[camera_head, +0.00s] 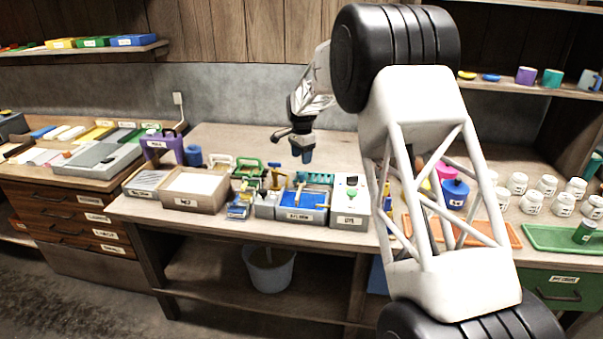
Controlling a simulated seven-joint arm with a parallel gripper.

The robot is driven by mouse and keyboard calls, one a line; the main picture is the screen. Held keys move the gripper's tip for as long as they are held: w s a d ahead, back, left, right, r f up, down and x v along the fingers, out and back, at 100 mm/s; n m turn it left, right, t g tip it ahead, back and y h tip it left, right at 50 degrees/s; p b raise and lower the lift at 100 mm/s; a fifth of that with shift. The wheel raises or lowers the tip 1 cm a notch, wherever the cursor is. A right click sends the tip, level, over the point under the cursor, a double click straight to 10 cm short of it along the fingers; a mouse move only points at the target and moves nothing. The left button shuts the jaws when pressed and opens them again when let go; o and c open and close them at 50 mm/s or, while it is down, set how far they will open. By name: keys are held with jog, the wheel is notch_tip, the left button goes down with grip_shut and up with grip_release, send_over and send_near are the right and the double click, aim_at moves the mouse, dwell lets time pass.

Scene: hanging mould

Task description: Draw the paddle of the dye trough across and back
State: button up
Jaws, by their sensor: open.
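The trough that looks like the dye trough (321,216) is a grey box with a blue inside and a front label, near the table's front edge in the head view. A small yellow upright piece (298,193) stands at its left part and may be the paddle; it is too small to be sure. My gripper (307,158) hangs above and behind the trough, pointing down with dark blue fingertips. It is open and apart from everything below it. The gap between its fingers is hard to see from here.
A pale box with a green knob (350,205) stands right of the trough. Green and yellow tools (275,178) crowd its left, beside a wooden tray (192,200). A teal rack (315,178) is just behind. White jars (533,202) stand far right. The table behind is clear.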

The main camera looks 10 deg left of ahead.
aim_at(302, 173)
jog(key=shift+f, duration=3.85)
grip_shut()
